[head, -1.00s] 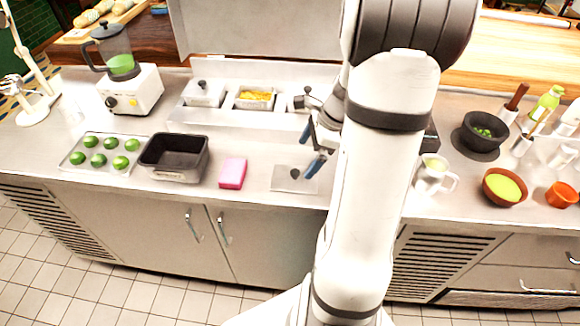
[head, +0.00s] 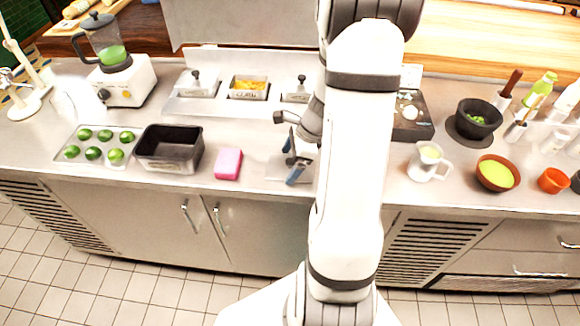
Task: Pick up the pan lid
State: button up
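The pan lid (head: 275,173) is a flat, thin metal plate lying on the steel counter, in front of the row of metal pans. Its dark knob, and much of its right part, is hidden behind my gripper. My gripper (head: 291,161) is over the lid, with its blue-tipped fingers apart, one farther back and one nearer the front. Whether the fingers touch the knob cannot be seen. An open pan of corn (head: 248,88) stands behind, between two lidded pans, the left (head: 197,84) and the right (head: 299,92).
Counter between sponge and lid is clear.

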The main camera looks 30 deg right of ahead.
jog(key=c, duration=0.5)
